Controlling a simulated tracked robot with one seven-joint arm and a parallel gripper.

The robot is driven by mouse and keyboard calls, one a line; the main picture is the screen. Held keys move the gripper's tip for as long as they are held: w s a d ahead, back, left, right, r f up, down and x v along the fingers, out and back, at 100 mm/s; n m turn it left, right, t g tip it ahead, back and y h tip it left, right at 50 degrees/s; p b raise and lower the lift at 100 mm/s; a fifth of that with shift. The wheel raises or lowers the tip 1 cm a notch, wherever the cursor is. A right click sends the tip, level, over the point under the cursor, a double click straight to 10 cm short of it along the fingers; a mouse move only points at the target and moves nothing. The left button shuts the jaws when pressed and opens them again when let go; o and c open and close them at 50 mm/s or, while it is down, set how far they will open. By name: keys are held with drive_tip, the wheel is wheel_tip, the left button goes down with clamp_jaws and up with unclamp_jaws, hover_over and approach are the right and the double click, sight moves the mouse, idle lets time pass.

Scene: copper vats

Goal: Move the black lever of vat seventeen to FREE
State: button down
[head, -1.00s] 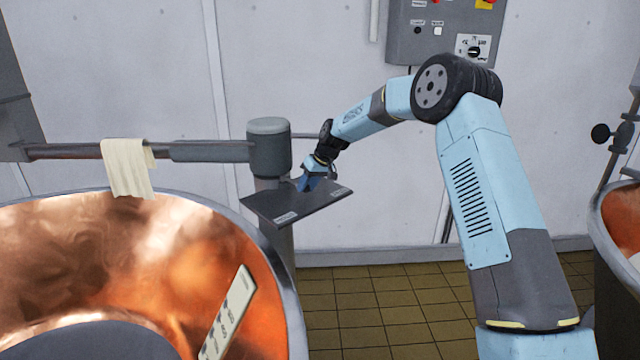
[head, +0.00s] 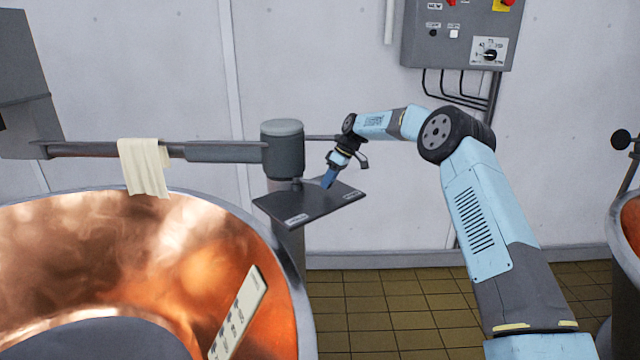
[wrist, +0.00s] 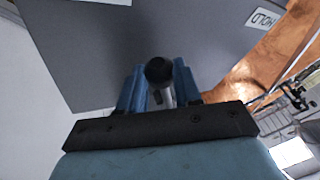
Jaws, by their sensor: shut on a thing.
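The dark grey lever plate (head: 318,208) sits on a grey post beside the copper vat (head: 215,235). It bears a pale label near its front left corner and another at its right; both are too small to read in the head view. My gripper (head: 328,181) is over the plate, nearer the right label. In the wrist view, its blue fingers (wrist: 160,92) are shut on the black lever (wrist: 159,71), whose round knob and pale shaft show between them. The HOLD label (wrist: 263,19) lies at upper right there, apart from the knob. My arm hides the lever in the head view.
A cream cloth (head: 145,167) hangs over the horizontal grey bar left of the post. A grey control box (head: 458,35) with cables is on the wall behind my arm. A second copper vat (head: 630,230) stands at the right edge. Tiled floor lies open between the vats.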

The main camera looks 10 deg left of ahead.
idle(0.3)
drive_tip(key=c, duration=0.8)
unclamp_jaws()
drive_tip(key=shift+w+d+r, duration=0.2)
drive_tip(key=shift+r, duration=0.3)
drive_tip(key=v, duration=1.2)
drive_tip(key=shift+d+r, duration=0.1)
drive_tip(key=shift+r, duration=0.1)
